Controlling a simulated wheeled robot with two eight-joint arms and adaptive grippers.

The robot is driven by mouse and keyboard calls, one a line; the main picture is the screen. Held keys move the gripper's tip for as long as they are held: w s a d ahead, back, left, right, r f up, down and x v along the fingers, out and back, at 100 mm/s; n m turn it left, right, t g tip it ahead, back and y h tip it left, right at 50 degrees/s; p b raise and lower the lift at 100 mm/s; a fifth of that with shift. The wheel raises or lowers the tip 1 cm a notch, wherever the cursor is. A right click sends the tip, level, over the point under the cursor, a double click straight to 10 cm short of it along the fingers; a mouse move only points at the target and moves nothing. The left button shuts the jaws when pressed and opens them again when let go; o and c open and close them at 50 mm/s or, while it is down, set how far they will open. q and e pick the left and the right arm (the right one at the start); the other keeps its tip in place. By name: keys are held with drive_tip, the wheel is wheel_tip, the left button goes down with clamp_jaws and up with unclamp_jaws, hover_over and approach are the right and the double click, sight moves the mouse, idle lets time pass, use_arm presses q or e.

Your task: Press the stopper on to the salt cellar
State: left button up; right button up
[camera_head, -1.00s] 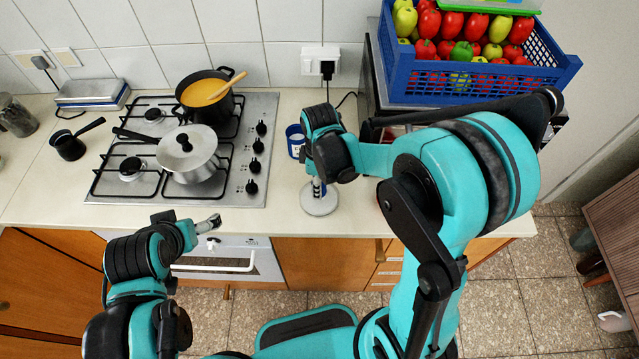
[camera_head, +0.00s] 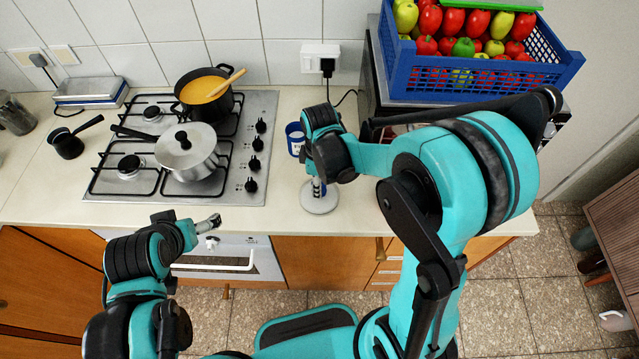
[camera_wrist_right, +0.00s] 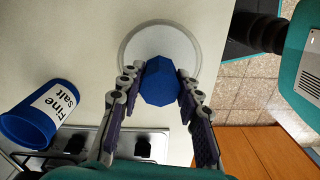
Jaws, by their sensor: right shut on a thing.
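The salt cellar (camera_wrist_right: 50,115) is a blue container with a white "Fine salt" label, left of my right gripper in the right wrist view. In the head view the salt cellar (camera_head: 294,139) stands on the counter, partly behind my right gripper. My right gripper (camera_head: 318,186) is shut on a blue faceted stopper (camera_wrist_right: 159,82), apart from the cellar. The stopper is over a pale round disc (camera_head: 319,203) on the counter; I cannot tell whether they touch. In the head view the gripper hides the stopper. My left gripper (camera_head: 209,224) is in front of the counter edge, its fingers unclear.
The hob (camera_head: 228,178) with a lidded pan (camera_head: 188,160) and a soup pot (camera_head: 205,97) is left of the disc. A blue crate (camera_head: 472,83) of fruit stands at the back right. A socket (camera_head: 321,53) with a cable is on the wall. Counter between hob and disc is clear.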

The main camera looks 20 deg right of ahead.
drive_tip(key=o, duration=1.5)
drive_tip(key=shift+r, duration=0.15)
drive_tip(key=shift+r+p, duration=2.2)
drive_tip(key=shift+r, duration=0.7)
drive_tip(key=shift+s, duration=0.1)
